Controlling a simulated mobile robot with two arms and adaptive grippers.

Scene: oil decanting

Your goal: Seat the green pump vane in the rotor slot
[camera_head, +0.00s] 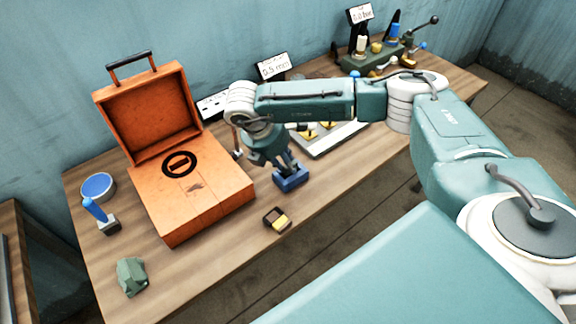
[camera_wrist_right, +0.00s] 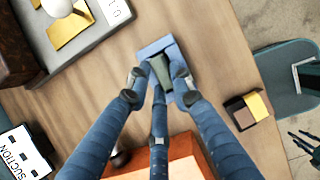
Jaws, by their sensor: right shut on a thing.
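My right gripper (camera_head: 287,166) points down at a small blue block (camera_head: 291,179) on the wooden table, just right of the orange case. In the right wrist view its blue fingers (camera_wrist_right: 157,82) are closed around a narrow dark green piece (camera_wrist_right: 160,69), which looks like the green pump vane. The piece lies over the middle of the blue block (camera_wrist_right: 173,53); I cannot tell if it rests in the block or is raised from it. In the head view the gripper hides the piece. I cannot clearly make out the rotor slot.
The open orange case (camera_head: 205,205) stands left of the gripper. A grey tray (camera_head: 335,138) with yellow parts lies behind. A black and yellow box (camera_head: 277,219) sits near the front edge. A green crumpled thing (camera_head: 131,277) lies front left.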

